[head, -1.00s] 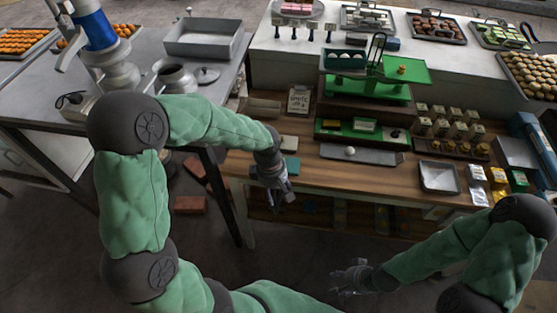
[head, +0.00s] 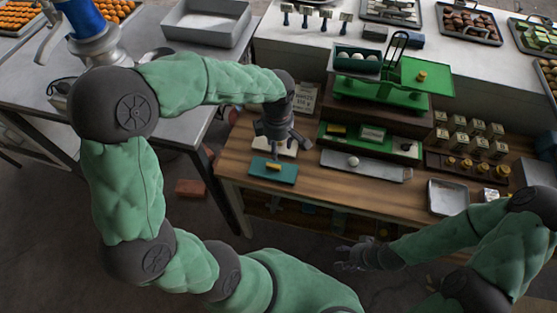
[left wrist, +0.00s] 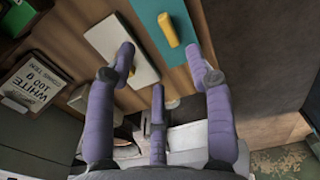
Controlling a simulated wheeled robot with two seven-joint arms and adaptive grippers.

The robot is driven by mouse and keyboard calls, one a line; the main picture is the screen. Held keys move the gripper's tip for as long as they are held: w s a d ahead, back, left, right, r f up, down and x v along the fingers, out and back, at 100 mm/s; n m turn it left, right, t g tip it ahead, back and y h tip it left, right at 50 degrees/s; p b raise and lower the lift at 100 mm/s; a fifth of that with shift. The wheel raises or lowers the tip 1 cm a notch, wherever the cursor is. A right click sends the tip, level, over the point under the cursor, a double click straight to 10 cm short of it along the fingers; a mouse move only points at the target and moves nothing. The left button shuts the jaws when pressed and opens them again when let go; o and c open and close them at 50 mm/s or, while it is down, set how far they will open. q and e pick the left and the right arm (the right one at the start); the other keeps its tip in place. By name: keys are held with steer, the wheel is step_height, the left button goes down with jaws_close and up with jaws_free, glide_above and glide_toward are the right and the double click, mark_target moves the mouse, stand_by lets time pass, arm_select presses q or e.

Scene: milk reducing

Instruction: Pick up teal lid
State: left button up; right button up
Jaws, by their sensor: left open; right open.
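The teal lid (head: 285,178) is a flat rectangular plate with a yellow handle, lying on the wooden table near its front left edge. It also shows at the top of the left wrist view (left wrist: 150,12). My left gripper (head: 280,143) is open and empty, pointing down just behind the lid, over a pale flat block (head: 262,143). In the left wrist view its spread fingers (left wrist: 160,62) are around the pale block and the lid's near end; I cannot tell the exact height. My right gripper (head: 352,258) is open and empty, in front of the table, low.
A sign card (head: 306,97) stands behind my left gripper. To its right are a green tray (head: 372,138), a grey tray with a white ball (head: 365,165) and a green scale (head: 385,100). Bare wood (head: 330,190) lies right of the lid.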

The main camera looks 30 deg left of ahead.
mark_target(276, 165)
arm_select(q)
steer(key=f, duration=0.3)
steer(key=shift+s+f+b, duration=0.3)
steer(key=shift+s+f, duration=0.1)
steer(key=shift+w+f, duration=0.2)
steer(key=shift+f, duration=0.35)
steer(key=f, duration=0.5)
steer(key=shift+a+b, duration=0.35)
steer(key=shift+b, duration=0.05)
steer(key=shift+s, duration=0.1)
steer(key=c, duration=0.9)
